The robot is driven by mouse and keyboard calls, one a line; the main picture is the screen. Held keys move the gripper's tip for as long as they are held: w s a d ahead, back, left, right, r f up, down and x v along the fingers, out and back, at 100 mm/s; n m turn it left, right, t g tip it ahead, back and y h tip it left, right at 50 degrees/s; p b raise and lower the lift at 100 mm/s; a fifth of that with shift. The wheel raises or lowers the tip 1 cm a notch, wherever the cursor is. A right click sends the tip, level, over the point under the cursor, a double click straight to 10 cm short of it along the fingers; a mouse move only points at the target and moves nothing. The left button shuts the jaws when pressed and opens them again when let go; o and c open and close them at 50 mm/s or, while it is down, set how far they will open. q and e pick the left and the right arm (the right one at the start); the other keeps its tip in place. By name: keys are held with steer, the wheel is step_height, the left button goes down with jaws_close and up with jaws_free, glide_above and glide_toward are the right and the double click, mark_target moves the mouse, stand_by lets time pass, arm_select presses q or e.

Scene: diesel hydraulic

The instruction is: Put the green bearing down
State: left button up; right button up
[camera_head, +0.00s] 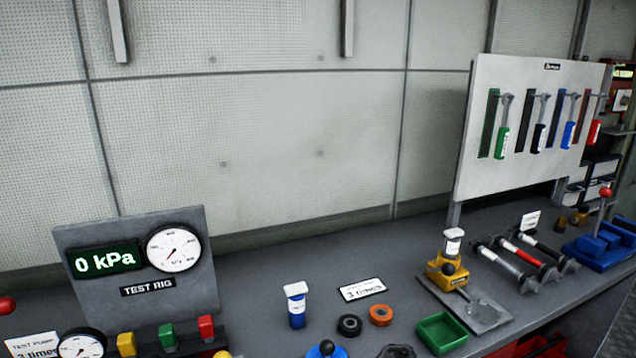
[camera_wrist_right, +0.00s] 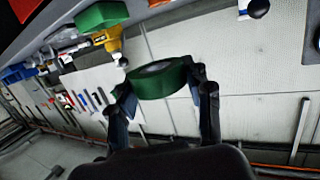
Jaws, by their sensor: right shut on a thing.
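The green bearing (camera_wrist_right: 158,82) is a thick green ring with a grey inner face. In the right wrist view it sits between the two dark fingers of my right gripper (camera_wrist_right: 161,88), which is shut on it. The bearing is held up, clear of the bench as far as that view shows. I cannot make out the bearing in the head view. My left gripper is not in view.
The grey bench (camera_head: 262,275) carries a black ring (camera_head: 349,326), an orange ring (camera_head: 381,315), a blue-and-white bottle (camera_head: 296,305), a green tray (camera_head: 441,333) and a yellow press (camera_head: 449,272). The test rig (camera_head: 140,265) stands left. Bare bench shows behind the bottle.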

steer(key=shift+r, duration=0.15)
steer(key=shift+r+y, duration=0.2)
steer(key=shift+y, duration=0.1)
steer(key=shift+a+r+n+y, duration=0.55)
steer(key=shift+r+n+y, duration=0.15)
steer(key=shift+n+y, duration=0.2)
